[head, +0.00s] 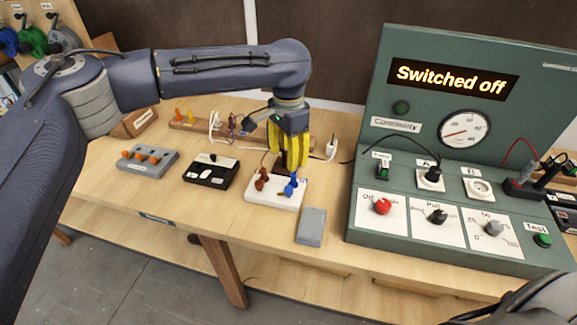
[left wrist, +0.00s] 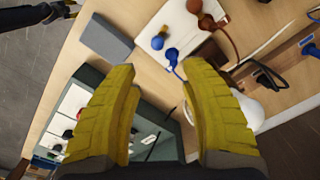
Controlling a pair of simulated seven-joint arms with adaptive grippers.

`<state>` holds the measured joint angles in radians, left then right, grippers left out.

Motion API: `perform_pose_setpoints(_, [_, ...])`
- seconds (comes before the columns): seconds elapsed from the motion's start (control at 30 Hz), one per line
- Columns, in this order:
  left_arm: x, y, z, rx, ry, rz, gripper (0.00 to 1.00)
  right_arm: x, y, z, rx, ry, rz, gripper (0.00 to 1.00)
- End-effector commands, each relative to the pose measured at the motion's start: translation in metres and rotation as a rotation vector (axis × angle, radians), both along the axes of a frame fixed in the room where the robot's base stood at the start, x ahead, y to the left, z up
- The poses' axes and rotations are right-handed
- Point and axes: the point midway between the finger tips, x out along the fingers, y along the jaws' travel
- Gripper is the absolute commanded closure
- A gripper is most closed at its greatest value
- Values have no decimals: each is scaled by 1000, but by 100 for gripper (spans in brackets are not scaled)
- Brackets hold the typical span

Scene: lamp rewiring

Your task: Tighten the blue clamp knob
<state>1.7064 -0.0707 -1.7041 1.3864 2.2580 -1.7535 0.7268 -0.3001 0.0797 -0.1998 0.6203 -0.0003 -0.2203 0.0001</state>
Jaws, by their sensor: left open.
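The blue clamp knob (head: 291,187) stands on the right part of a small white block (head: 270,200), beside brown clamp parts (head: 260,180). In the left wrist view two blue pieces show, a round knob end (left wrist: 157,42) and a second piece (left wrist: 173,56) with a blue wire. My left gripper (head: 289,160) points down just above and behind the blue knob, its yellow fingers spread. In the left wrist view the gripper (left wrist: 157,75) is empty, with the blue pieces beyond its fingertips. My right gripper (left wrist: 66,9) shows only partly at the top left corner there.
A grey block (head: 311,225) lies right of the white block. A green panel (head: 362,231) reading "Switched off" stands further right. A black-and-white box (head: 211,170) and a grey box with orange levers (head: 147,160) sit left. Wires and a white plug (head: 331,147) lie behind.

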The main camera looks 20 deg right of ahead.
Motion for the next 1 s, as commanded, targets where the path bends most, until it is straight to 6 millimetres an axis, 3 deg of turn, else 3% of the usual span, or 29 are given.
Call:
perform_pose_setpoints(0.13, [10, 4, 26, 20, -53, 25, 55, 0, 1, 0, 1, 0, 0, 69])
perform_pose_setpoints(0.4, [8, 6, 50, 10, -45, 479, 55, 0, 1, 0, 1, 0, -1, 69])
perform_pose_setpoints(0.7, [-2, 1, 47, -6, 9, 847, 55, 0, 1, 0, 1, -1, -1, 69])
perform_pose_setpoints(1.0, [-3, 0, 31, -6, 14, 910, 55, 0, 1, 0, 1, -1, -1, 69])
